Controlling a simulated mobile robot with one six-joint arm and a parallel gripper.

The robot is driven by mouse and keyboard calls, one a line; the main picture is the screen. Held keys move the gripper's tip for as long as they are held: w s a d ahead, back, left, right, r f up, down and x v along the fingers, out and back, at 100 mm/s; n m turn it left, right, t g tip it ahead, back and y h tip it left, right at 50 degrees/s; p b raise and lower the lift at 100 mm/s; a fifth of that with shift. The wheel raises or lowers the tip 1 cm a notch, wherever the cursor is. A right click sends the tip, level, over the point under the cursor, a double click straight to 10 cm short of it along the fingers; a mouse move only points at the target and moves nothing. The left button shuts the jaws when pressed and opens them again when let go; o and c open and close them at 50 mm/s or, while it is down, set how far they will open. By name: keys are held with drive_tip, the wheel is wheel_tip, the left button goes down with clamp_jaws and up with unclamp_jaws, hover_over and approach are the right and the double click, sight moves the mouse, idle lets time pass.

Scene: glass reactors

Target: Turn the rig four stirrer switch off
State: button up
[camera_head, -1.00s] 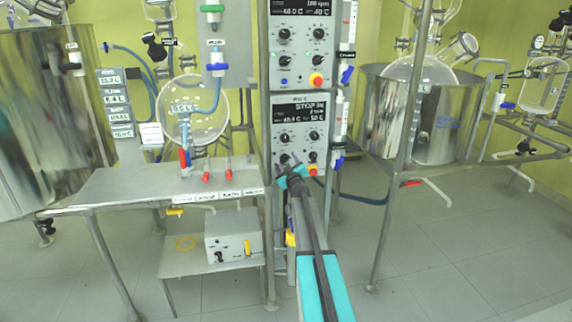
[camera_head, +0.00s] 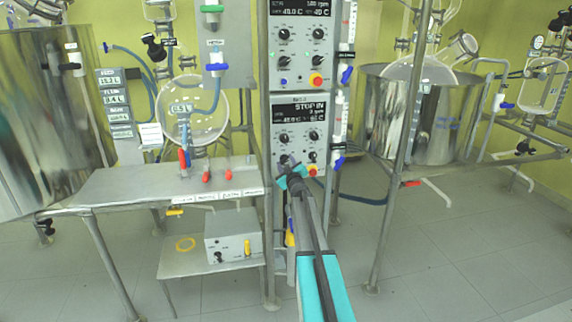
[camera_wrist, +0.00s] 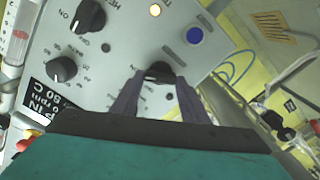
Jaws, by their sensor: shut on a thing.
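The lower control box (camera_head: 300,150) stands on the rack in the middle of the head view, its display (camera_head: 298,110) reading "STOP IN". My gripper (camera_head: 288,166) reaches up to the lower left of this box's face. In the wrist view my gripper (camera_wrist: 160,88) is shut on a black knob (camera_wrist: 158,70), one finger on each side of it. The knob's pointer and most of its lettering are hidden by the fingers. Two other black knobs, one upper (camera_wrist: 90,16) and one lower (camera_wrist: 62,69), show to the left. The rig number cannot be read.
A similar control box (camera_head: 300,50) is above. A steel bench (camera_head: 130,188) is at left, a steel vat (camera_head: 450,120) at right.

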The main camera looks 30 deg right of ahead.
drive_tip(key=n, duration=0.2)
drive_tip(key=n+b, duration=0.1)
drive_tip(key=n, duration=0.2)
drive_tip(key=shift+f+n, duration=0.2)
drive_tip(key=shift+n, duration=0.1)
drive_tip(key=n+b, duration=0.2)
drive_tip(key=n, duration=0.4)
idle(0.4)
drive_tip(key=o, duration=1.1)
drive_tip(key=shift+c, duration=0.2)
drive_tip(key=shift+a, duration=0.1)
drive_tip(key=v, duration=1.3)
drive_tip(key=shift+s+p, duration=0.35)
drive_tip(key=shift+s, duration=0.05)
drive_tip(key=shift+a+f, duration=0.1)
drive_tip(key=shift+a, duration=0.05)
